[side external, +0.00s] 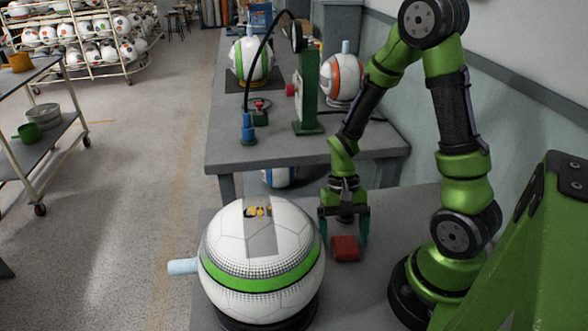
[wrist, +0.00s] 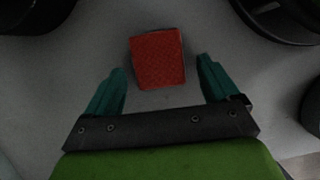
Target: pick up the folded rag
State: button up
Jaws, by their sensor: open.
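The folded rag (side external: 345,248) is a small red block-like shape lying on the grey table, to the right of the large ball. In the wrist view the rag (wrist: 158,59) lies just beyond my fingertips, between their lines and slightly left of centre. My gripper (side external: 344,240) is open, with its two teal fingers pointing down by the rag. In the wrist view my gripper (wrist: 162,75) has nothing between its fingers. The exact height of the fingertips over the table is hard to tell.
A large white ball (side external: 262,283) with a green band sits on a dark round base left of the rag, with a pale blue nozzle (side external: 183,266) at its side. Behind is another table (side external: 270,150) with more balls and a green press stand (side external: 306,95).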

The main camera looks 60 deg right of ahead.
aim_at(343, 237)
jog(key=c, duration=1.1)
notch_tip(343, 237, up, 10)
jog(key=shift+r, duration=0.1)
jog(key=shift+c, duration=0.2)
